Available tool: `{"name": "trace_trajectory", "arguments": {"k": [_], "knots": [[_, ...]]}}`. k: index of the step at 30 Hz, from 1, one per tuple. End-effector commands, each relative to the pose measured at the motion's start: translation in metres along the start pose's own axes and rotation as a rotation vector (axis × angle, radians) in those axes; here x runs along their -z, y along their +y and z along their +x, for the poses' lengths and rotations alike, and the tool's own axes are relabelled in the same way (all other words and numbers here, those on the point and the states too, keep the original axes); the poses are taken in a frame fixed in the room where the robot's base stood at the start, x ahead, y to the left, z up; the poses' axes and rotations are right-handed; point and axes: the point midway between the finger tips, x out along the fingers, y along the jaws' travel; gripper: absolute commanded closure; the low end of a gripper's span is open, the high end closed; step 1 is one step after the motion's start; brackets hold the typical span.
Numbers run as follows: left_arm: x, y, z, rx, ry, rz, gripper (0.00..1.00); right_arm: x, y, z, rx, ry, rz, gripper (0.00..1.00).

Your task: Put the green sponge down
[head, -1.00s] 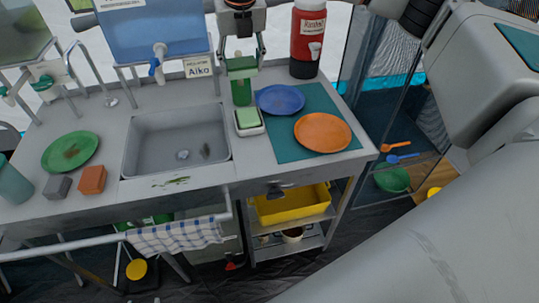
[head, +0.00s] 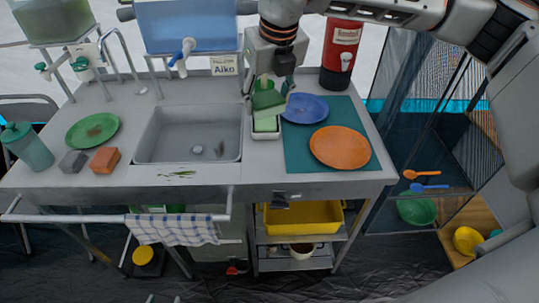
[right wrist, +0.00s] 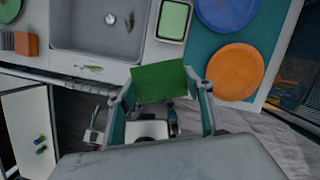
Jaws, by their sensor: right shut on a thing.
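The dark green sponge (head: 268,99) is held in my right gripper (head: 272,88), above the counter just behind a small white tray (head: 252,130). In the right wrist view the sponge (right wrist: 160,82) spans the space between the two fingers. The tray (right wrist: 158,36) holds a light green block (head: 266,123), which also shows in the right wrist view (right wrist: 174,20). The head view does not clearly show whether the sponge touches anything below. Two small teal tips at the bottom edge look like my left gripper (head: 164,298), apart and empty, mostly cut off.
Left of the tray is the sink (head: 190,140). Right of it, a blue plate (head: 305,108) and orange plate (head: 340,147) lie on a teal mat (head: 300,160). A blue water tank (head: 187,30) and red dispenser (head: 342,50) stand behind. Bare counter lies in front of the tray.

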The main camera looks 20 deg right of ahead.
Motion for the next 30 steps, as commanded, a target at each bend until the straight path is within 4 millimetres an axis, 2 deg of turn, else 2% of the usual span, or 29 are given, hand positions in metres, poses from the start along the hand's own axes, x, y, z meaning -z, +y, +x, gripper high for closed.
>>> {"name": "trace_trajectory", "arguments": {"k": [1,3,12,16,23,30], "knots": [[-0.001,0.0,0.0,0.0,-0.001,0.001,0.6,0.006,0.0,0.015,0.001,0.007,0.0,0.66],[-0.002,0.0,0.001,0.0,-0.001,0.001,0.6,0.01,0.0,0.032,-0.001,0.007,0.0,0.66],[-0.004,0.0,0.001,0.0,-0.003,0.001,0.6,0.028,0.0,0.098,0.0,0.004,0.001,0.66],[-0.004,0.0,0.002,0.0,-0.003,0.001,0.6,0.032,0.0,0.115,0.0,0.002,0.001,0.66],[-0.004,0.0,0.002,0.0,-0.004,0.001,0.6,0.036,0.0,0.129,0.0,0.002,0.002,0.66],[-0.006,0.0,0.002,0.0,-0.005,0.001,0.6,0.045,0.0,0.16,0.001,0.003,0.002,0.66]]}}
